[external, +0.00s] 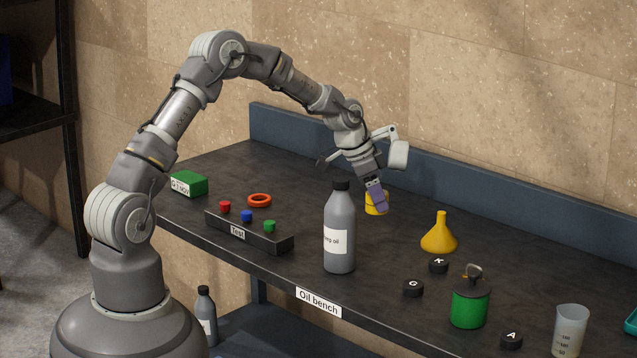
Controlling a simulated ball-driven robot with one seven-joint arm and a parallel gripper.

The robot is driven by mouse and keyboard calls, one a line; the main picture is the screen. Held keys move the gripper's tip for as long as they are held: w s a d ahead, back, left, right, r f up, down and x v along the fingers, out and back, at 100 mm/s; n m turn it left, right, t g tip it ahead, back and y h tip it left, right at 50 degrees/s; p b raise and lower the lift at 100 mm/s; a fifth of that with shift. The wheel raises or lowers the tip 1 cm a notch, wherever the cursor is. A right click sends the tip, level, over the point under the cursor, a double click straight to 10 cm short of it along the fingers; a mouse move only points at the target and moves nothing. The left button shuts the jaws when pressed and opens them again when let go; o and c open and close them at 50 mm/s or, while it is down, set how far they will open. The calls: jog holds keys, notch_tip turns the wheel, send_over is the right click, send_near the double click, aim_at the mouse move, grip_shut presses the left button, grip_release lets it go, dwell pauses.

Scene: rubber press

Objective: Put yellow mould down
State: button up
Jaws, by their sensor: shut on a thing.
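The yellow mould (372,208) is a small yellow piece at the back middle of the bench. My gripper (377,201) points down and is shut on it. The fingers cover part of the mould. I cannot tell whether its underside touches the bench top (330,296) or is just above it.
A grey oil bottle (340,235) stands just in front of the mould. A yellow funnel (439,236), black lettered discs (438,265), a green canister (469,305) and a clear beaker (570,330) are to the right. A button block (250,233), an orange ring (260,200) and a green box (189,184) are left.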

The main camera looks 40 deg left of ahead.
jog(key=shift+m, duration=0.4)
jog(key=f+b, duration=0.1)
jog(key=f, duration=0.2)
jog(key=f+b, duration=0.1)
jog(key=f, duration=0.2)
jog(key=d+f+b, duration=0.1)
jog(key=f, duration=0.2)
jog(key=shift+f, duration=0.3)
jog(key=shift+f, duration=0.2)
jog(key=o, duration=1.2)
jog(key=shift+s, duration=0.1)
jog(key=shift+r, duration=0.1)
jog(key=p+v, duration=0.3)
jog(key=v, duration=0.9)
jog(key=shift+r, duration=0.15)
